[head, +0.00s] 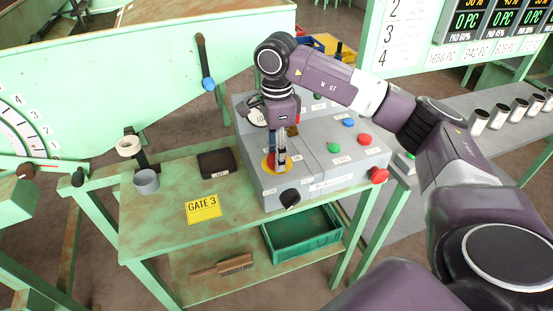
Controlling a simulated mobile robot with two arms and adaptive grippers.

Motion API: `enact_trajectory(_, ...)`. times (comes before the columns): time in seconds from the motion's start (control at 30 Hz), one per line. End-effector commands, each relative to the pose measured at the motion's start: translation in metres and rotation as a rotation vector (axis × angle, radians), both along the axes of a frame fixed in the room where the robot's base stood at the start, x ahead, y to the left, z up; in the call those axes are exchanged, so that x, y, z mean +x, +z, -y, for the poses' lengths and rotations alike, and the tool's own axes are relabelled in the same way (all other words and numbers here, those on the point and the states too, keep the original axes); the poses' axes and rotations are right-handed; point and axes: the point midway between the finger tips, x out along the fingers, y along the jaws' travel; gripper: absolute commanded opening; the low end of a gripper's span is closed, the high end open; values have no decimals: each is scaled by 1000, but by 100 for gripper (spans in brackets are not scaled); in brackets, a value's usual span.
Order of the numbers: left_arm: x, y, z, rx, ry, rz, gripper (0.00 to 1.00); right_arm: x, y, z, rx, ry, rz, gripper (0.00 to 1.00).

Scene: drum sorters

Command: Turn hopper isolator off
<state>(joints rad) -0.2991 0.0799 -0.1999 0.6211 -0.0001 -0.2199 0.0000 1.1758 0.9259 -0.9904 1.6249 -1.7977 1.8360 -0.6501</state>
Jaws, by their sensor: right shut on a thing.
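A grey control box (348,167) stands on a green bench. Near its front left corner is a rotary switch with a red handle on a round yellow plate (264,167), which looks like the hopper isolator. My right gripper (278,166) points straight down over this switch, with its fingers shut on the red handle. The fingers hide much of the handle, so I cannot tell its angle. The label beside it is too small to read. My left gripper is out of view.
A black knob (290,197) is on the box's front, and a red button (378,175) at its front right corner. Coloured buttons sit on top. A dark block (216,164), grey cup (146,181) and yellow GATE 3 sign (203,208) are on the bench's left.

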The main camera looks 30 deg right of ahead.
Motion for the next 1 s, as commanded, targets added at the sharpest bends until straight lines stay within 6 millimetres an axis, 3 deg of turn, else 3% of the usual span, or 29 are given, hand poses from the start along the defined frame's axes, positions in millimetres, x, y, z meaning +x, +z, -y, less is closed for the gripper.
enact_trajectory(0.4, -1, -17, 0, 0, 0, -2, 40, 1, 1, 1, 0, 255, 6, 12)
enact_trajectory(1.0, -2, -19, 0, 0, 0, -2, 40, 2, 3, 1, 0, 318, 8, 12)
